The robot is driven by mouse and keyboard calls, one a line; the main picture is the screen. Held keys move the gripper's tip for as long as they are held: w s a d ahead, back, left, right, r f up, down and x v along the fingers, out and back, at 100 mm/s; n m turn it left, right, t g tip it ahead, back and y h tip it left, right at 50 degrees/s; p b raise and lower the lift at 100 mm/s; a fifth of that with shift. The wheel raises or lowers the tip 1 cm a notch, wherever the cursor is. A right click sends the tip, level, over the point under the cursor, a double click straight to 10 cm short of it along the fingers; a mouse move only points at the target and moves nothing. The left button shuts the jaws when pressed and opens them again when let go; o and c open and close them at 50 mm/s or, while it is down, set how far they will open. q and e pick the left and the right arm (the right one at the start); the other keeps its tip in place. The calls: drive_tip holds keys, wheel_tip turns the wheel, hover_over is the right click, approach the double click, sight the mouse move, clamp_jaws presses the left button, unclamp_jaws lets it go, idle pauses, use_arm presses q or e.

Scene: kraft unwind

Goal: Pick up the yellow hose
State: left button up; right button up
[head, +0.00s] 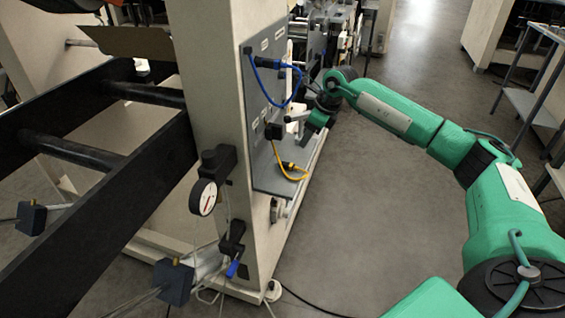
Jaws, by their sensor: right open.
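The yellow hose (296,178) hangs from the lower part of the grey panel (262,168) on the machine's side. It runs down from near a black block (275,130) and curls into a loop above the panel's bottom ledge, with a dark fitting near its end. My right gripper (291,123) is open, in front of the panel, above and slightly right of the hose loop and apart from it. Its fingers are small in the picture. My left gripper is not in view.
A blue hose (293,98) loops on the upper panel, close to my right wrist. A pressure gauge (203,197) is on the post's near face. Black beams (110,218) extend left. A grey shelf rack (528,103) stands at the right. The floor (350,215) between is mostly clear.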

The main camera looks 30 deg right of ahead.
hover_over(290, 164)
drive_tip(key=s+d, duration=0.2)
wheel_tip(290, 164, down, 7)
drive_tip(key=shift+a+r, duration=0.15)
drive_tip(key=shift+a+f+p, duration=0.2)
drive_tip(key=shift+f+p, duration=0.2)
drive_tip(key=shift+f, duration=0.1)
drive_tip(key=x, duration=0.4)
drive_tip(key=shift+f+p, duration=0.2)
drive_tip(key=shift+p, duration=0.1)
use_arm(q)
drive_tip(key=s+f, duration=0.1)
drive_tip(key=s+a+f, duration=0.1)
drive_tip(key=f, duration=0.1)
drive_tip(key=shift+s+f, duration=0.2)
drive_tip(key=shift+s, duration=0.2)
use_arm(e)
drive_tip(key=shift+c, duration=0.2)
clamp_jaws()
